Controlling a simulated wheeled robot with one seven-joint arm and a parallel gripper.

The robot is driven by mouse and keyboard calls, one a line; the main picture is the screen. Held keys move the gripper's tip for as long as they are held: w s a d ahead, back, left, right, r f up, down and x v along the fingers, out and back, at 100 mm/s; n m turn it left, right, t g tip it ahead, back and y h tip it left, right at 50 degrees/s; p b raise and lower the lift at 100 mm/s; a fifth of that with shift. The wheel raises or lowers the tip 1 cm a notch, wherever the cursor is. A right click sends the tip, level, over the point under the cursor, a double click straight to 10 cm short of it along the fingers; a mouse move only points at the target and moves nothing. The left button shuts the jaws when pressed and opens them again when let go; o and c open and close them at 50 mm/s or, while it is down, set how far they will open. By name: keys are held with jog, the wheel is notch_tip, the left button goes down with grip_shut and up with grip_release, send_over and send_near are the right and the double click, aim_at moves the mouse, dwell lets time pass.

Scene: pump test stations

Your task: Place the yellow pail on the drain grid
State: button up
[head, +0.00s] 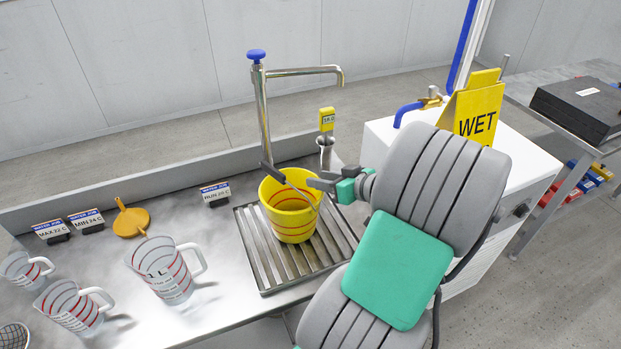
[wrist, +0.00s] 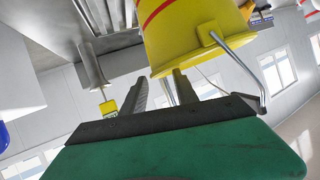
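The yellow pail (head: 291,222) has red lines inside and a wire handle. In the head view it is upright over the metal drain grid (head: 262,262), and its base appears to rest on the bars. My gripper (head: 316,181) is at the pail's right rim, near the handle. In the wrist view the pail (wrist: 190,35) appears upside down, close to the fingers. My gripper's two fingers (wrist: 163,88) stand apart there, with a thin piece of wire visible between them. I see no clear grip on the handle.
A tap (head: 262,110) with a blue knob stands behind the grid. Clear measuring jugs (head: 165,272), an orange funnel (head: 131,221) and small label signs (head: 215,194) are to the left. A yellow WET sign (head: 474,115) stands on a white cabinet at right.

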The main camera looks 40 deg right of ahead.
jog(key=v, duration=0.7)
